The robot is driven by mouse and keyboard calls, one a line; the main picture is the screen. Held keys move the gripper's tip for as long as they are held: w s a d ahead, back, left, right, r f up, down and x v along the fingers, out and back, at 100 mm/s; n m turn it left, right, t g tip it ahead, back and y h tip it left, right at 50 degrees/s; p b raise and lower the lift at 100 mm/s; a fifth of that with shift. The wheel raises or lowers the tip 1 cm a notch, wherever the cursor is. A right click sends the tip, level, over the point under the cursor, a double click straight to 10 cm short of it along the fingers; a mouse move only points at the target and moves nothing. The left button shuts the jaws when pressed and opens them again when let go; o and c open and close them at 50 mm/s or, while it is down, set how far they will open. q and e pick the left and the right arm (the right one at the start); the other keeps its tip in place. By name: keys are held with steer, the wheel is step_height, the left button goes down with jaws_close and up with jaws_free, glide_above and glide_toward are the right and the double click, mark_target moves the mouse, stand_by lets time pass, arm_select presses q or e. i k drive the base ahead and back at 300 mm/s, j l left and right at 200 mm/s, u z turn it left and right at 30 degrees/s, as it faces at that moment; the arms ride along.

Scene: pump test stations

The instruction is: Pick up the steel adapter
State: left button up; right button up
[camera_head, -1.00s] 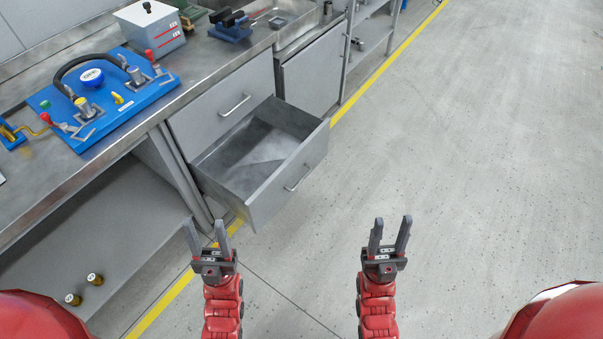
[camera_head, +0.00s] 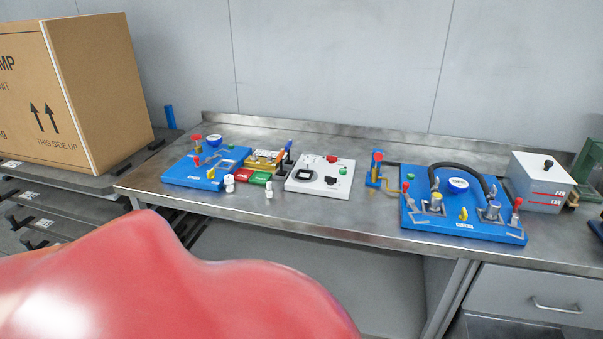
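I cannot pick out a steel adapter for certain. Small pale fittings (camera_head: 229,183) stand at the front edge of the left blue pump board (camera_head: 180,178), and another small pale fitting (camera_head: 268,192) stands on the steel bench (camera_head: 330,222) to their right. They are too small to tell their material. The right blue pump board (camera_head: 412,220) carries a black hose, a round blue gauge and metal fittings with yellow and grey tops. Neither of my grippers is in view. A red part of my own body covers the lower left.
A large cardboard box (camera_head: 105,90) stands on a dark rack at the left. A white control panel (camera_head: 315,180) sits mid-bench, and a grey-white box (camera_head: 540,180) sits at the right. Bare bench lies along the front edge. A drawer front (camera_head: 520,295) is at lower right.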

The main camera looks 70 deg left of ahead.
mark_target(229, 183)
steer(key=u, duration=0.45)
steer(key=i+u, duration=0.1)
steer(key=u, duration=0.85)
steer(key=i+u, duration=0.1)
steer(key=u, duration=0.35)
steer(key=l+u, duration=0.1)
steer(key=u, duration=0.8)
steer(key=i+l, duration=0.05)
steer(key=l, duration=0.05)
